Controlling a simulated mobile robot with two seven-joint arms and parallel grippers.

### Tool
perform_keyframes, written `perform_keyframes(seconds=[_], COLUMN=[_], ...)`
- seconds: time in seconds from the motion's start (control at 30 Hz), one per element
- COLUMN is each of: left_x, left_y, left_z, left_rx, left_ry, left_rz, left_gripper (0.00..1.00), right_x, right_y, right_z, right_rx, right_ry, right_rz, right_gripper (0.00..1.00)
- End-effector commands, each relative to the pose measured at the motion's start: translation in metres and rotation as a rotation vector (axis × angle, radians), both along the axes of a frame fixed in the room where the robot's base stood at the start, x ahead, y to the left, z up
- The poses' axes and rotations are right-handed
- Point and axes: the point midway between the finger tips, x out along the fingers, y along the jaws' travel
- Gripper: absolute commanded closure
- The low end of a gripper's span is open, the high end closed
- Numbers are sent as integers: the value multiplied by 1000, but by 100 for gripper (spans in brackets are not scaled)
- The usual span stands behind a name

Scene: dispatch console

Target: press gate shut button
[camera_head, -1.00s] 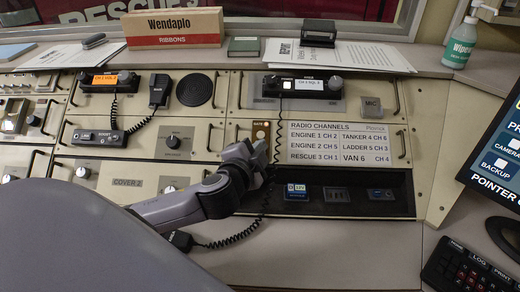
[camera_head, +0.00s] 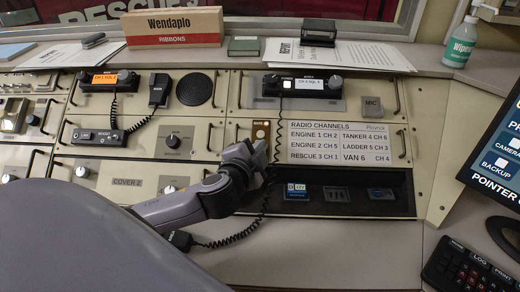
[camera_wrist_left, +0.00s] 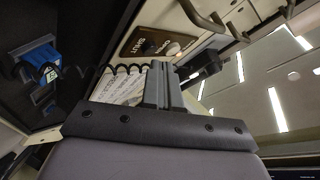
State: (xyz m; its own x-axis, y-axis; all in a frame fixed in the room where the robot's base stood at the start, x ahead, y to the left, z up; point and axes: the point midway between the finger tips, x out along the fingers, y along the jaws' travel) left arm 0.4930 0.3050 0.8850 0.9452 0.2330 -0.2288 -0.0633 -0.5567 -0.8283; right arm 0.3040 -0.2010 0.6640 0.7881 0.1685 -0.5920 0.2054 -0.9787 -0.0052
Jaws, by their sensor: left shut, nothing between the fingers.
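The gate panel (camera_head: 261,132) is a small brown plate on the cream console face, left of the radio channels list. In the left wrist view the gate panel (camera_wrist_left: 150,42) carries "SHUT" lettering, a dark round button and a pale round button (camera_wrist_left: 173,49). My left gripper (camera_head: 257,153) is shut and empty, just below the plate in the head view. In the left wrist view its closed fingers (camera_wrist_left: 161,84) point toward the panel, and I see a gap between them and the pale button. The lower part of the panel is partly hidden in the head view. My right gripper is not in view.
A coiled black cord (camera_head: 266,200) hangs close beside my left gripper. The radio channels sign (camera_head: 340,143) is just right of it, above a dark recess (camera_head: 345,205) holding small items. Handles stick out from the console.

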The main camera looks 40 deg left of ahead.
Motion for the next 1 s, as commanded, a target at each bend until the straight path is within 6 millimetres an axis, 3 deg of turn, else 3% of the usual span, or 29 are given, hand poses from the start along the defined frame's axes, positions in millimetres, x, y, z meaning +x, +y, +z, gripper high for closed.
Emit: perform_keyframes(seconds=[1.0], left_x=[4], left_y=[3], left_z=[-8], left_rx=[0], left_ry=[0], left_rz=[1], left_gripper=[100], right_x=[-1], right_y=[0], right_z=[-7], right_rx=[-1], right_ry=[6], right_rz=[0], right_gripper=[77])
